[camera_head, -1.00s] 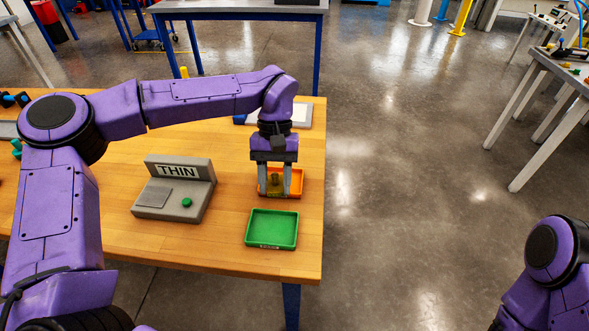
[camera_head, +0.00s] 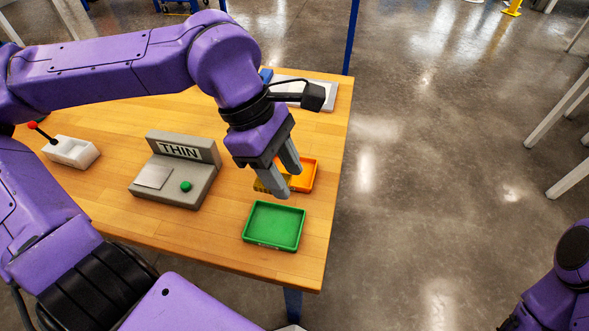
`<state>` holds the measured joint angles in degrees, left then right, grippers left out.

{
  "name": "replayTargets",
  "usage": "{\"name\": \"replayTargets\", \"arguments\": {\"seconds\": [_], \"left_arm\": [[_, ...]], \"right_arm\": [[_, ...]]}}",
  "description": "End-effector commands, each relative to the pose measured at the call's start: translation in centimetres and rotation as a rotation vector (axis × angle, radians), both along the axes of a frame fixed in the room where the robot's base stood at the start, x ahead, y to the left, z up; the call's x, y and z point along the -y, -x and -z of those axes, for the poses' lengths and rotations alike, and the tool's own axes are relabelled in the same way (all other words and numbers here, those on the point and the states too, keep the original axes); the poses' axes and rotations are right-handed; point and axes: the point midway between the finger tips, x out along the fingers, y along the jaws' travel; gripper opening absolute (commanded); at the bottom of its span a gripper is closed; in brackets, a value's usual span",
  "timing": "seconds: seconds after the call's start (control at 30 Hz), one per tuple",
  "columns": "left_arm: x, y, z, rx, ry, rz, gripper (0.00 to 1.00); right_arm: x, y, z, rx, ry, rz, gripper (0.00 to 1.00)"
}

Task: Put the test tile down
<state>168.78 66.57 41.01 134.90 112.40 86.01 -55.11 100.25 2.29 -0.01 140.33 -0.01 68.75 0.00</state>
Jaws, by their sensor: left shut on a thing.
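I cannot tell exactly how high the tile is above the table. The green tray (camera_head: 273,226) is empty and lies nearer to me, just below the fingertips in the picture. The orange tray is partly hidden behind the gripper. My right gripper is out of view; only part of my right arm shows at the lower right.
A grey station marked THIN (camera_head: 178,170), with a flat pad and a green button, stands left of the trays. A white box with a red-knobbed lever (camera_head: 70,151) is farther left. A pale flat item (camera_head: 318,95) lies behind. The wooden table (camera_head: 312,262) ends just right of the trays.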

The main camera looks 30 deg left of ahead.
Motion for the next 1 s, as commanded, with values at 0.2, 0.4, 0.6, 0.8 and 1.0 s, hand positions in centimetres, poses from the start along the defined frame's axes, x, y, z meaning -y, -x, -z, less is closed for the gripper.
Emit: {"name": "replayTargets", "arguments": {"seconds": [0.2, 0.4, 0.6, 0.8, 1.0], "left_arm": [[-1.6, -5.8, 2.5, -0.005, -0.006, -0.007, 0.13], [-2.7, -10.2, 6.6, -0.005, -0.006, -0.002, 0.13], [-3.2, -12.2, 9.1, -0.001, -0.004, -0.001, 0.13], [-3.3, -12.6, 12.3, -0.001, -0.004, 0.001, 0.13], [-3.3, -12.6, 12.6, 0.002, -0.003, 0.0, 0.13]], "right_arm": [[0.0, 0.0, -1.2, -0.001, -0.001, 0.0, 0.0], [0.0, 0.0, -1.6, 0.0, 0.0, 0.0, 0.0], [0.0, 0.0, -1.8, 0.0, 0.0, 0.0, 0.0], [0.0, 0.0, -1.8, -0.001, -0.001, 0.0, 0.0], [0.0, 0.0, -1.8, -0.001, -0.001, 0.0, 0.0]]}}
